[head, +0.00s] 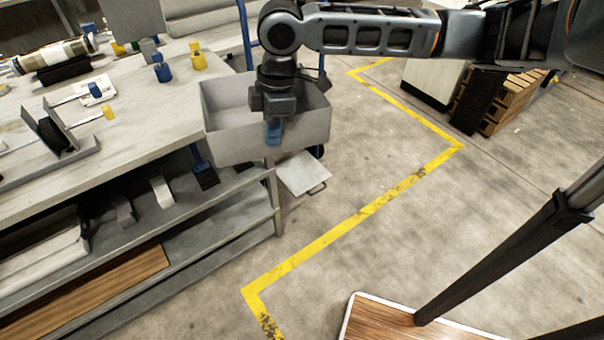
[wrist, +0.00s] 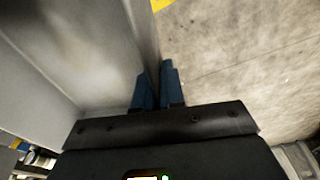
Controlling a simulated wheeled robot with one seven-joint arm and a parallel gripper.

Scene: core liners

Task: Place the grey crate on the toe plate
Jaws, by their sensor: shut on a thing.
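The grey crate (head: 232,147) hangs in the air off the corner of the workbench in the head view, open side up and roughly level. My gripper (head: 273,133) is shut on the crate's near wall, with one blue finger on its outside. In the wrist view the two blue fingers (wrist: 158,88) pinch the wall of the crate (wrist: 75,65), whose inside shows at the left. The toe plate (head: 302,174) is a light flat plate low near the floor, below and right of the crate. The crate hides part of it.
A workbench (head: 120,165) with a lower shelf stands at the left, with several blue and yellow items on top. Blue uprights (head: 245,35) rise behind the crate. A wooden pallet (head: 510,100) stands back right.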

